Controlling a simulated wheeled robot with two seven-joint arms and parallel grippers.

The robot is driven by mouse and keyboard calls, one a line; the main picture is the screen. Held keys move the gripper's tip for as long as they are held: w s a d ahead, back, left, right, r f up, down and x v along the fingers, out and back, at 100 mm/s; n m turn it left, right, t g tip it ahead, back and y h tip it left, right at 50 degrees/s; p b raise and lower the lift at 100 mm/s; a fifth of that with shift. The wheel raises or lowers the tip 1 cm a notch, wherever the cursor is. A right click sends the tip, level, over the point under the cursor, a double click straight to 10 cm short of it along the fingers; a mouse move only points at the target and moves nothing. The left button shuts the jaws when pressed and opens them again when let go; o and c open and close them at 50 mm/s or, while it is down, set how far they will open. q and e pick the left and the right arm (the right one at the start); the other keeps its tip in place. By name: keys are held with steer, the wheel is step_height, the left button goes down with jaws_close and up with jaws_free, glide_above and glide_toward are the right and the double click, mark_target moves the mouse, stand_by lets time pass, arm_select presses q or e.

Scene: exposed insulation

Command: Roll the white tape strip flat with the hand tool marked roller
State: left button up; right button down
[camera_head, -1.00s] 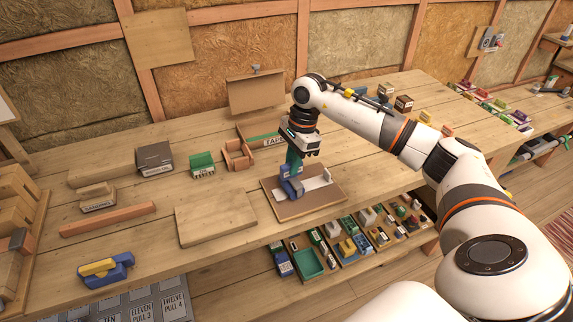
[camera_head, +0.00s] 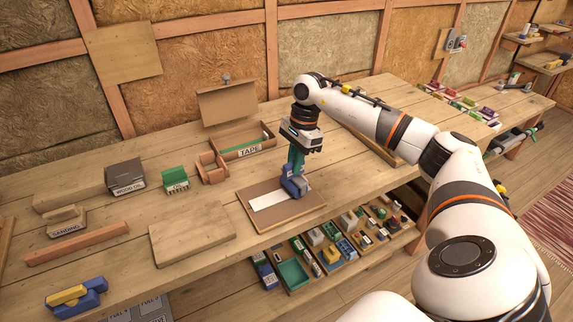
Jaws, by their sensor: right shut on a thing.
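The white tape strip (camera_head: 268,200) lies on a brown board (camera_head: 262,217) on the bench. My right gripper (camera_head: 297,158) points down above the board's right part and is shut on the green handle of a hand tool with a blue lower body, the roller (camera_head: 295,184). The roller's blue body is at the right end of the strip and covers that end. Its marking cannot be read, and I cannot tell how firmly it touches. My left gripper is not in view.
A box marked TAPE (camera_head: 249,150) stands behind the board. A bare wooden plank (camera_head: 192,235) lies to its left. A blue and yellow tool (camera_head: 76,298) is at the front left. Trays of small parts (camera_head: 330,245) sit on a shelf below the bench's front edge.

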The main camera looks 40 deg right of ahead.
steer(key=shift+d, duration=0.25)
steer(key=shift+f, duration=0.15)
steer(key=shift+a, duration=0.3)
steer(key=shift+w+a+p, duration=0.15)
steer(key=shift+a, duration=0.55)
steer(key=shift+w+a+p, duration=0.15)
steer(key=shift+a, duration=0.55)
steer(key=w+a, duration=0.2)
steer(key=a, duration=0.6)
steer(key=shift+p, duration=0.35)
steer(key=shift+r, duration=0.2)
